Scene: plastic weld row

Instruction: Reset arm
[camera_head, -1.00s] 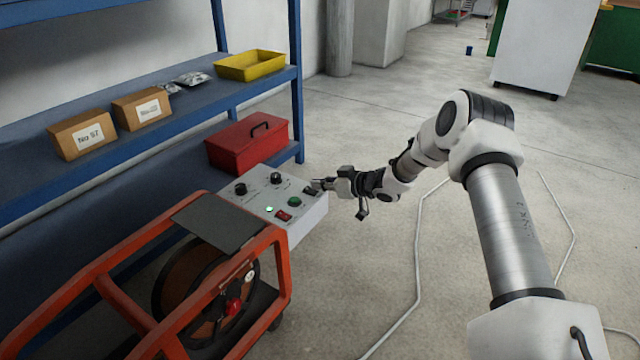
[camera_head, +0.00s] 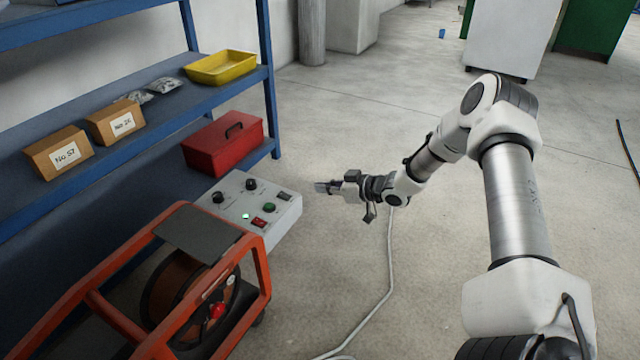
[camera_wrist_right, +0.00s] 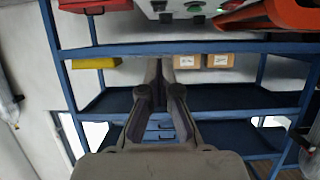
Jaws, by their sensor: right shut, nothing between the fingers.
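My right gripper (camera_head: 322,187) is shut and empty in the head view. It is just right of the grey control panel (camera_head: 236,207), with a gap between them. The panel has black knobs, a lit green lamp, a green button, a red switch and a dark switch. In the right wrist view the fingers (camera_wrist_right: 158,64) are together, pointing toward the blue shelf, and the panel shows at the top edge. My left gripper is not in view.
An orange-framed machine with a reel (camera_head: 255,262) stands in front of the panel. A blue shelf (camera_head: 150,118) at left bears cardboard boxes (camera_head: 61,153) and a yellow tray (camera_head: 222,82); a red toolbox (camera_head: 208,156) is behind the panel. A cable (camera_head: 389,265) crosses the otherwise open floor.

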